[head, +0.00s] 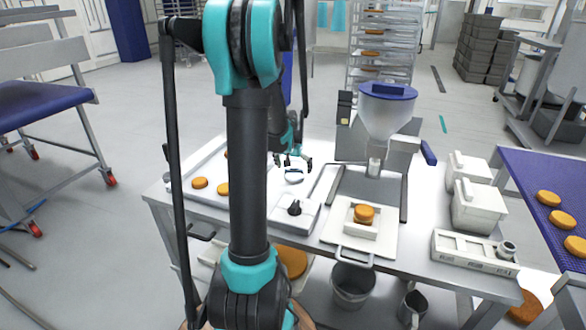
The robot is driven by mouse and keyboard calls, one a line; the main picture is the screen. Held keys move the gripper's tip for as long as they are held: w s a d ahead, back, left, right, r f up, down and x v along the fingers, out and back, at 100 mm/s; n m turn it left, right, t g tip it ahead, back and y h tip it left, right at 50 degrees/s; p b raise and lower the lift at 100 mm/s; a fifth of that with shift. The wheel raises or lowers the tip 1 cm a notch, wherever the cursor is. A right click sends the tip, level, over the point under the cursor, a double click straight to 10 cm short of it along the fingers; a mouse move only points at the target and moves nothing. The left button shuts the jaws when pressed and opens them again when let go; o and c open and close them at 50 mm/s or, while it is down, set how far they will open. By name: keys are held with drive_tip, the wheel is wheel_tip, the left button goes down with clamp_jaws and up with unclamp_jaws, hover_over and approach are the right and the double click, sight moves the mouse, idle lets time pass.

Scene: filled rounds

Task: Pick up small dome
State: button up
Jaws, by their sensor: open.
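My gripper (293,161) hangs over the far middle of the steel table, with its two dark fingers spread and nothing seen between them. A small pale rounded thing with a dark edge (294,176) lies just below the fingers; it may be the small dome, but it is too small to tell. My gripper appears above it, and I cannot tell whether they touch. A small black knob-like piece (295,207) stands on a white block nearer to me. My own arm hides part of the table to the left.
A steel funnel hopper (386,115) stands to the right of my gripper. In front of it, a white board (342,236) bears a block with an orange-brown round (364,213). White bins (478,206) stand farther right. More rounds lie on a tray at left.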

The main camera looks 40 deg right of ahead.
drive_tip(key=c, duration=1.1)
drive_tip(key=shift+c, duration=0.2)
drive_tip(key=shift+r, duration=0.2)
